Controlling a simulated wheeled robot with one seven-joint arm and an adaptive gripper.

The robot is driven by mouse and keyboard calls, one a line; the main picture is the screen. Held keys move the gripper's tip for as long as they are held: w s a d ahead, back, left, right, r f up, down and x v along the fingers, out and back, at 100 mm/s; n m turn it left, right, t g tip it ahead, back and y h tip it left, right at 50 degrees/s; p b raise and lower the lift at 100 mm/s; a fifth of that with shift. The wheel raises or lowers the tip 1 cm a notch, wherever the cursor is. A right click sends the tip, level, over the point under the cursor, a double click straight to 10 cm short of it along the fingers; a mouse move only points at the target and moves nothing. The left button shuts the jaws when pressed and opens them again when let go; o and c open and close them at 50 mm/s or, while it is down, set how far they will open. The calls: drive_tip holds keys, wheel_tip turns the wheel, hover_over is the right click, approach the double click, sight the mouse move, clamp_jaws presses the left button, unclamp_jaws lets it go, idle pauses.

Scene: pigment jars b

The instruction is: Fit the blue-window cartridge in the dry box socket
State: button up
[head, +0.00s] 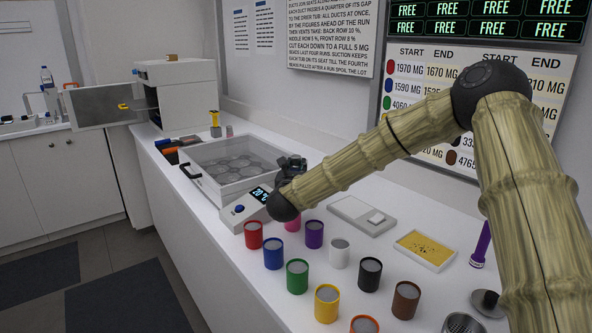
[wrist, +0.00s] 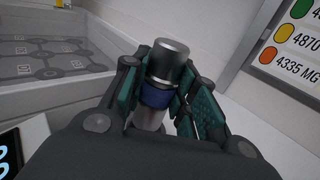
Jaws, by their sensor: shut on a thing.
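A metal cylinder with a blue band, which looks like the blue-window cartridge (wrist: 168,62), stands between the green-padded fingers of my gripper (wrist: 163,88) in the wrist view. The gripper is shut on it, and its capped end shows clear above the fingers. In the head view my gripper (head: 291,166) is at the right edge of a clear-topped box (head: 233,191) with round places inside; the cartridge cannot be made out there. A white cabinet (head: 190,92) with its door open stands farther back. I cannot tell which is the dry box, and no socket is clearly visible.
A display unit (head: 247,207) sits in front of the clear-topped box. Several coloured jars, such as the red one (head: 253,235), stand on the near counter. A grey-white plate (head: 361,215) and a yellow tray (head: 425,250) lie to the right. The wall is close behind.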

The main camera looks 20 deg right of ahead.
drive_tip(key=shift+f+b, duration=0.9)
drive_tip(key=shift+r, duration=0.15)
drive_tip(key=shift+r, duration=0.4)
drive_tip(key=shift+b, duration=1.75)
idle(1.9)
drive_tip(key=shift+f+b, duration=0.55)
drive_tip(key=o, duration=1.1)
wheel_tip(320, 180, up, 10)
drive_tip(key=shift+r, duration=0.1)
